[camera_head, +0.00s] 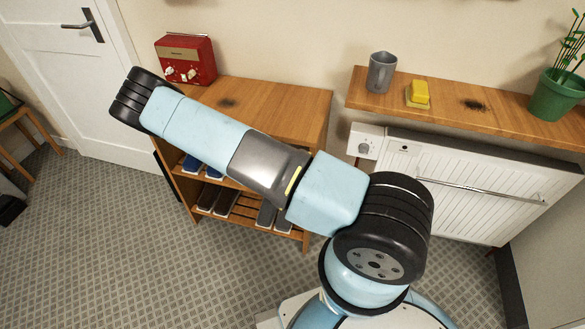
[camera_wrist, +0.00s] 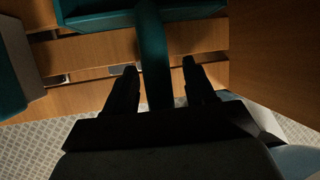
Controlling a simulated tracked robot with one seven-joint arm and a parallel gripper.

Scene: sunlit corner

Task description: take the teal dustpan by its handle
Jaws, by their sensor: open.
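The teal dustpan shows in the wrist view, with its handle (camera_wrist: 153,55) running down the middle and its wider pan part (camera_wrist: 195,14) at the top. My gripper (camera_wrist: 159,67) is open, with one dark finger on each side of the handle. The handle passes between the fingers towards the palm. A gap shows between the handle and each finger; whether the palm touches it is too dark to tell. In the head view I make out neither the dustpan nor the gripper; my arm crosses in front of the wooden shelf unit (camera_head: 285,100).
Shoes (camera_head: 212,195) stand on the unit's slatted lower shelves. A red radio (camera_head: 187,60) stands on its top. A wall shelf (camera_head: 440,100) holds a grey mug (camera_head: 381,72), a yellow block (camera_head: 419,91) and a potted plant (camera_head: 556,95). A radiator (camera_head: 460,185) hangs below.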

